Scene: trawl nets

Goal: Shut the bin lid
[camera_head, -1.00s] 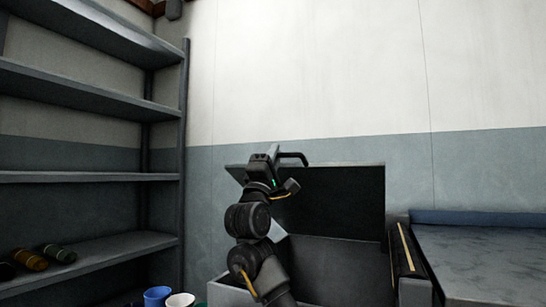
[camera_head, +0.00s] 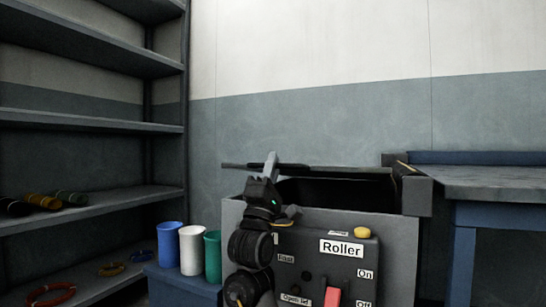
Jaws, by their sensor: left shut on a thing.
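The bin (camera_head: 402,250) is a grey box in the middle of the camera_head view, with a dark opening below its lid. The bin lid (camera_head: 330,168) shows almost edge-on as a thin dark slab. It lies close to level above the opening, with a dark gap between it and the front rim. My left gripper (camera_head: 271,166) is at the lid's left part and is shut on the lid. My left arm hides part of the bin's front left. My right gripper is not in view.
A dark panel labelled Roller (camera_head: 342,265), with a yellow button (camera_head: 362,232) and red switch (camera_head: 332,297), stands before the bin. Blue (camera_head: 170,245), white (camera_head: 192,250) and green (camera_head: 213,256) cups are left. Shelves (camera_head: 90,117) stand at far left, a table (camera_head: 490,183) at right.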

